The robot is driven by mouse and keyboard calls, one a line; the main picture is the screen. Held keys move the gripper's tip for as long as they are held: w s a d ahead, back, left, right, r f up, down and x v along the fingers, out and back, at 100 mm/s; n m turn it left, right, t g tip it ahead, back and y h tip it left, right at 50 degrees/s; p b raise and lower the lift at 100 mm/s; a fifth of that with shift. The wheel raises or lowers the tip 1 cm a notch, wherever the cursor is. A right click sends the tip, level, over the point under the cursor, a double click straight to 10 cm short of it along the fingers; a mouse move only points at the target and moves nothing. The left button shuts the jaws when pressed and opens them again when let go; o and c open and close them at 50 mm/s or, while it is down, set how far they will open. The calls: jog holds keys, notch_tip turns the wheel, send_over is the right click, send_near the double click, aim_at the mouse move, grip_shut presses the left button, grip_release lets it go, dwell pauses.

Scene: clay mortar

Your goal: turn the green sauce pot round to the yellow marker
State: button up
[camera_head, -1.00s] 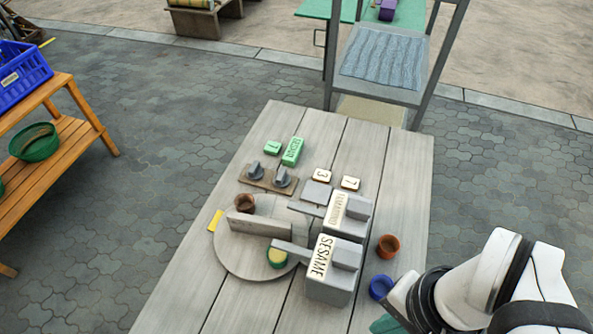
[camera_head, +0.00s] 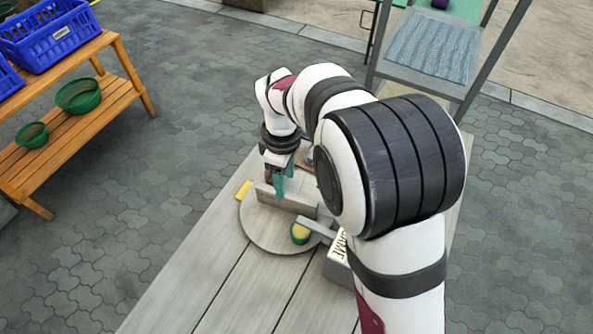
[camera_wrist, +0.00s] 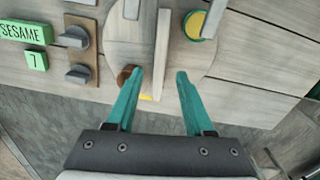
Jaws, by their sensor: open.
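The green sauce pot (camera_head: 300,232), with a yellow top, sits on the round grey turntable (camera_head: 262,230), on the near side of its upright grey board (camera_head: 285,203). The pot also shows at the top of the wrist view (camera_wrist: 193,25). The yellow marker (camera_head: 243,190) lies at the turntable's left edge and is partly visible in the wrist view (camera_wrist: 147,97). My gripper (camera_head: 281,185) is over the turntable near the board, its teal fingers apart and empty.
A brown pot (camera_wrist: 125,74) stands beside the left finger. Grey knobs (camera_wrist: 76,74) and green tiles (camera_wrist: 36,61) are left in the wrist view. The near tabletop (camera_head: 215,290) is clear.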

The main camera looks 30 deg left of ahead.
aim_at(286, 198)
notch_tip(286, 198, down, 8)
jog(key=shift+f, duration=0.15)
grip_shut()
dwell(1.4)
